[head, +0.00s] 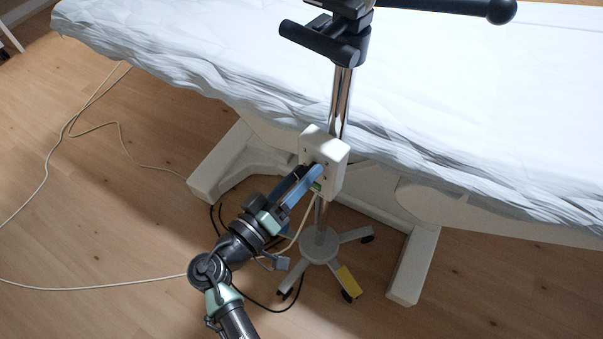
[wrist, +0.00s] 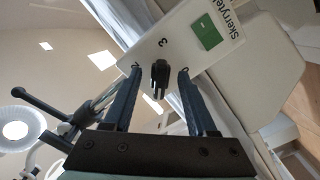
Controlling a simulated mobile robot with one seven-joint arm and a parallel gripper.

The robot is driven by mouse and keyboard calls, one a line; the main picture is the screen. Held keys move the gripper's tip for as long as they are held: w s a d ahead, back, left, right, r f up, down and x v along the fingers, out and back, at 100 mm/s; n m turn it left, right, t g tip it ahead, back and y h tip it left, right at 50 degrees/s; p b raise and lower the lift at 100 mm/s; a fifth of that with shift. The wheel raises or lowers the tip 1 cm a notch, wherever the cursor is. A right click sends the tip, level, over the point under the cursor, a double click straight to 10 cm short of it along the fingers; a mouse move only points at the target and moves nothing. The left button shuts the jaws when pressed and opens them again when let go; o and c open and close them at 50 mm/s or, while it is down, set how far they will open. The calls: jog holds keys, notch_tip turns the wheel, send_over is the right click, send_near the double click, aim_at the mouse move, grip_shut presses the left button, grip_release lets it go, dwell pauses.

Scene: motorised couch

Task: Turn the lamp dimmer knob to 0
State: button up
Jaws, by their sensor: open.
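The lamp dimmer knob (wrist: 160,75) is a small black knob on a white control box (wrist: 232,62), which also shows in the head view (head: 325,146) clamped on a chrome pole. In the wrist view, my gripper (wrist: 160,72) is open, with one finger on each side of the knob and visible gaps between. In the head view, my gripper (head: 313,172) reaches the box's front face and hides the knob. A printed "3" is beside the knob; other marks near the fingertips are partly covered. I cannot tell which mark the knob points to.
A couch with a white cover (head: 470,90) stands behind the pole. The pole's wheeled base (head: 320,244) has a yellow tag on one leg. A black handle (head: 318,42) juts out above the box. Cables lie on the wooden floor (head: 90,215).

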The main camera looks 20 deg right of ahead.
jog(key=shift+d, duration=0.1)
grip_shut()
